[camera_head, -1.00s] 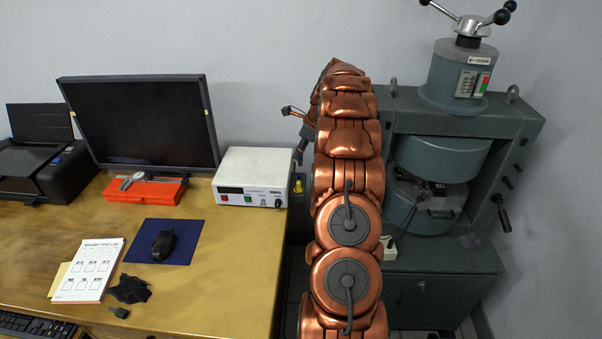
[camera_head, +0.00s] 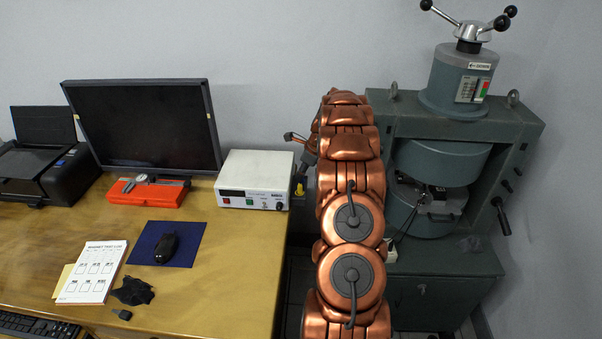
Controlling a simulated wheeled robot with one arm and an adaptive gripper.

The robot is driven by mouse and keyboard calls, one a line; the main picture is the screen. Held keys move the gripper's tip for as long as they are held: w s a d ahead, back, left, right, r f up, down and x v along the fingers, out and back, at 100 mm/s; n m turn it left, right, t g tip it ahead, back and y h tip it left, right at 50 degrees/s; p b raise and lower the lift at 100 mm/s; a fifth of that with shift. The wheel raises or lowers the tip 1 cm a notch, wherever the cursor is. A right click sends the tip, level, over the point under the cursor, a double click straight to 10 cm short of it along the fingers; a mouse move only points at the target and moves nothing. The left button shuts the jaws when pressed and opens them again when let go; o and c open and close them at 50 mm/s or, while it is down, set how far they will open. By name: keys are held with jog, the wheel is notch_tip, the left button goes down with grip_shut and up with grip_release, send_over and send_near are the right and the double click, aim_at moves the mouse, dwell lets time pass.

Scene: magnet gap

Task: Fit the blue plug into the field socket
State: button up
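My copper-coloured arm rises through the middle of the view and hides most of what is behind it. A dark part of my gripper (camera_head: 306,146) shows at the arm's far left side, right of the white power supply. Its fingertips are mostly hidden, so I cannot tell whether it is open or holds anything. I cannot make out a blue plug. No socket can be identified for certain; the electromagnet (camera_head: 440,165) stands at right, partly behind my arm. A small yellow item (camera_head: 299,188) shows low in the gap beside the table.
The white power supply (camera_head: 253,180) stands at the table's (camera_head: 215,270) back right corner. The table's front right is clear.

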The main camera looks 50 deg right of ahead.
jog(key=o, duration=0.5)
jog(key=shift+c, duration=0.2)
jog(key=shift+r, duration=0.1)
jog(key=b+v, duration=0.2)
jog(key=v, duration=1)
jog(key=s+a+r+n+g, duration=0.15)
jog(key=a+n, duration=0.35)
jog(key=a, duration=0.6)
jog(key=s+a+r+n+g, duration=0.1)
jog(key=a+r+n, duration=0.3)
jog(key=a, duration=0.7)
jog(key=s+a+r+n+g, duration=0.15)
jog(key=a+n, duration=0.35)
jog(key=a, duration=0.6)
jog(key=s+a+n+g, duration=0.1)
jog(key=s+a+n, duration=0.8)
jog(key=s+a, duration=0.35)
jog(key=s+a+f+n+h, duration=0.1)
jog(key=s+f+n, duration=0.1)
jog(key=s+n, duration=0.2)
jog(key=s+a+f+n+g+h, duration=0.1)
jog(key=s+n, duration=0.3)
jog(key=s, duration=0.7)
jog(key=shift+s+a+f, duration=0.15)
jog(key=shift+a+f, duration=0.3)
jog(key=shift+f, duration=0.15)
